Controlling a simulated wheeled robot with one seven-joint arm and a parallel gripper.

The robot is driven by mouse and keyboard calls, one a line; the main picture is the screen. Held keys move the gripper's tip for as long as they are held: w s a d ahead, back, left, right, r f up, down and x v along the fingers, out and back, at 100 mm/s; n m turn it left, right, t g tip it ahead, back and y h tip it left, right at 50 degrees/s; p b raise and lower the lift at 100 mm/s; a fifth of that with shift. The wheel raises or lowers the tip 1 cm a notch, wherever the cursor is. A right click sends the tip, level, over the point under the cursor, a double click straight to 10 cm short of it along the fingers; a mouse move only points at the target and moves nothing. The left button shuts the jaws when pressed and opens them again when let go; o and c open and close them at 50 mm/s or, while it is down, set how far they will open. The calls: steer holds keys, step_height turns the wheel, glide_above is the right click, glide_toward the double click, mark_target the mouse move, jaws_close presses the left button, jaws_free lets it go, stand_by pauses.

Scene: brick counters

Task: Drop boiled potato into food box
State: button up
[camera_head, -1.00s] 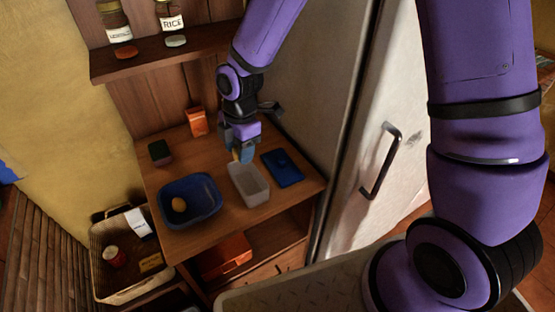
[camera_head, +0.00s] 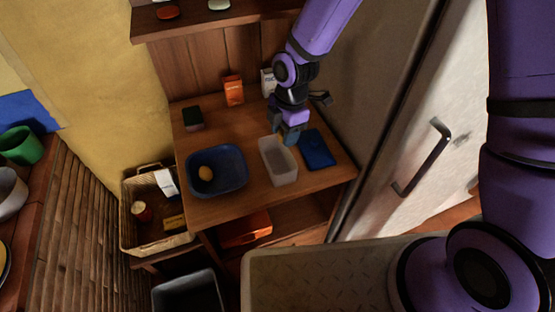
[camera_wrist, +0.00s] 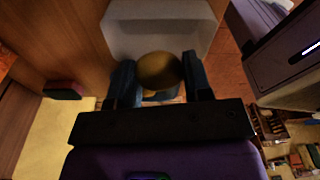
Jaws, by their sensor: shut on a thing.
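My gripper (camera_wrist: 160,78) is shut on a brownish round boiled potato (camera_wrist: 160,70), seen between the fingers in the wrist view. In the head view my gripper (camera_head: 291,135) is over the back end of the food box (camera_head: 280,176), an open whitish container on the wooden counter. The box also shows in the wrist view (camera_wrist: 158,28), beyond the potato. The potato is hidden in the head view. The blue lid (camera_head: 319,150) lies flat right of the box. Another brownish round item (camera_head: 206,173) lies in a blue bowl (camera_head: 232,184) to the left.
A dark green-topped block (camera_head: 193,118), an orange carton (camera_head: 233,90) and a white carton (camera_head: 268,82) stand at the back of the counter (camera_head: 225,210). A fridge (camera_head: 410,130) stands close on the right. A basket (camera_head: 130,205) is lower left.

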steer(key=o, duration=1)
steer(key=shift+c, duration=0.2)
step_height(320, 180, up, 11)
steer(key=d, duration=0.1)
steer(key=shift+w+f, duration=0.15)
steer(key=shift+w, duration=0.15)
steer(key=shift+s, duration=0.1)
